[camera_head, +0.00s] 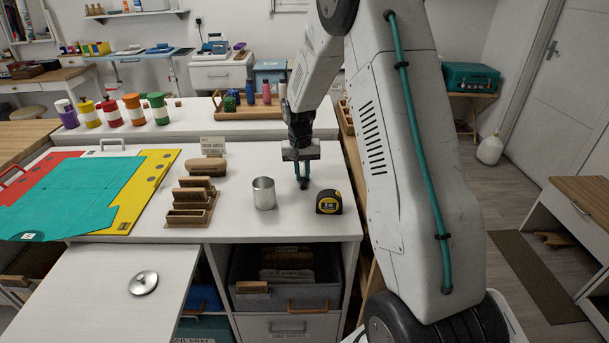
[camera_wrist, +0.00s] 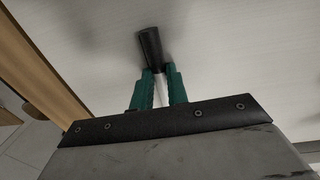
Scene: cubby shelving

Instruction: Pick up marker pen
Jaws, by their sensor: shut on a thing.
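My gripper (camera_head: 303,182) is at the right part of the white worktop, between a metal cup and a tape measure. In the wrist view its two green fingers (camera_wrist: 158,75) are closed on a dark, slim marker pen (camera_wrist: 151,46). The pen's dark end extends beyond the fingertips, over the pale worktop.
The metal cup (camera_head: 264,193) stands left of my gripper and the yellow-black tape measure (camera_head: 329,202) stands right. A wooden stepped holder (camera_head: 191,204) is further left. A wooden tray (camera_head: 248,108) with bottles is behind. The worktop's (camera_head: 240,226) front strip is clear.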

